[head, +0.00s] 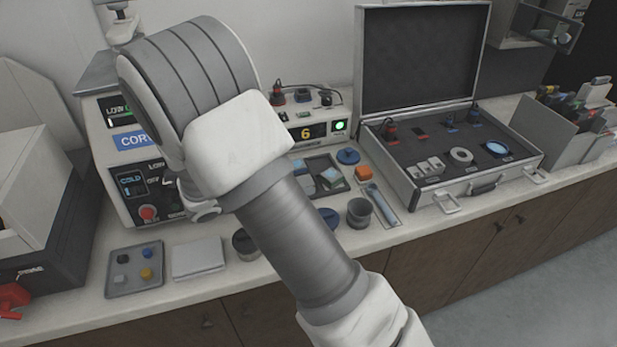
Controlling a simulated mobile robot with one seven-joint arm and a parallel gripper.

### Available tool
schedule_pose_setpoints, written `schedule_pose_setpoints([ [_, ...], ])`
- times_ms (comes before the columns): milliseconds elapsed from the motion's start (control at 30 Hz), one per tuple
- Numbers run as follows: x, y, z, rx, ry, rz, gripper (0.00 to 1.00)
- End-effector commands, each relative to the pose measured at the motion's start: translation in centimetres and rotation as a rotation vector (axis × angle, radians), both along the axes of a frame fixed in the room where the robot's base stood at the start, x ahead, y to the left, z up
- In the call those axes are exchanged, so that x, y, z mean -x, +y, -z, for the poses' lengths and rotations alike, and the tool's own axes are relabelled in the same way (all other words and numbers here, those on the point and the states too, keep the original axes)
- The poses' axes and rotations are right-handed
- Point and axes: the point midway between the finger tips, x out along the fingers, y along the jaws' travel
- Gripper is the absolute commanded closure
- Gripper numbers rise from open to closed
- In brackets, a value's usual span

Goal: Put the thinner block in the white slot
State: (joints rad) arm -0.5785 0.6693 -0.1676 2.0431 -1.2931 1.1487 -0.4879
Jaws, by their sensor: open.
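Two small pale blue-grey blocks lie in a dark tray (347,186) on the bench, right of my arm. One block (331,177) is near the tray's middle; the other (299,166) is at its left, close to my arm's edge. I cannot tell which is thinner. Several small white pieces (428,166) sit in the open case; I cannot tell whether any is the white slot. My arm crosses the middle of the view, and I cannot make out my gripper or its fingers. My arm hides part of the bench and machine.
A control machine (119,182) stands behind my arm. An open case (470,195) is at right.

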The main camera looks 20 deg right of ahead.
Motion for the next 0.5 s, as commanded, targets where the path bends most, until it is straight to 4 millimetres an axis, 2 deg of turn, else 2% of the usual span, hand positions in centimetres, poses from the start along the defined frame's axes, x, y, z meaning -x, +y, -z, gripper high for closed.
schedule_pose_setpoints([
  [133, 0.5, 0.8, -0.6, -0.01, -0.005, 0.01, 0.16],
  [267, 1.5, 0.0, -1.8, -0.071, -0.044, 0.076, 0.16],
  [500, 5.7, -2.4, -5.4, -0.314, -0.197, 0.331, 0.16],
])
